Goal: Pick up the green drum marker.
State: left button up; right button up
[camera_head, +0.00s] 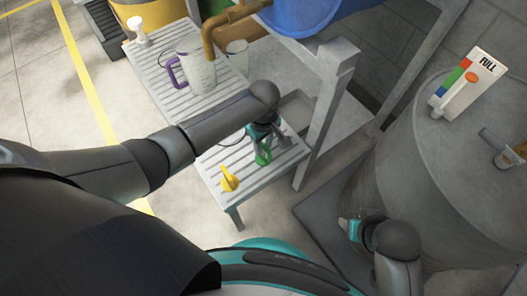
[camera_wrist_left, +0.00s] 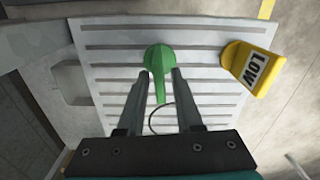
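The green drum marker (camera_head: 263,152) is on the slatted grey bench (camera_head: 205,162). In the left wrist view the marker (camera_wrist_left: 158,58) has a rounded head and a narrow tapering part. My left gripper (camera_head: 268,143) is over the bench at the marker. In the wrist view its two fingers (camera_wrist_left: 160,76) are apart, one on each side of the marker, with gaps beside the narrow part. Whether the fingertips touch the head is unclear. My right gripper (camera_head: 352,229) is low beside the grey drum, its fingers mostly hidden.
A yellow "LOW" marker (camera_head: 229,179) stands near the bench's front end; it also shows in the wrist view (camera_wrist_left: 252,68). A jug with a purple handle (camera_head: 196,73) and a white pump bottle (camera_head: 138,30) stand farther back. A bench post (camera_head: 325,115) rises close right of the left gripper.

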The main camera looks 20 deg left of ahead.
pick_arm(q)
grip_shut()
jog(key=shift+r, duration=0.1)
dwell(0.5)
notch_tip(320, 180, up, 6)
jog(key=p, duration=0.3)
jog(key=shift+f+p, duration=0.2)
jog(key=shift+p, duration=0.2)
pick_arm(e)
jog(key=s+d+f+g+p, duration=0.1)
jog(key=s+f, duration=0.2)
jog(key=f, duration=0.3)
jog(key=s+d+f+p, duration=0.2)
jog(key=s+f, duration=0.1)
jog(key=f, duration=0.3)
pick_arm(q)
notch_tip(320, 180, up, 14)
jog(key=p, duration=0.4)
jog(key=shift+r, duration=0.15)
pick_arm(e)
jog(key=s+d+f+h, duration=0.1)
jog(key=s+d+f, duration=0.1)
jog(key=s+d, duration=0.3)
jog(key=shift+s+f, duration=0.4)
jog(key=shift+s, duration=0.95)
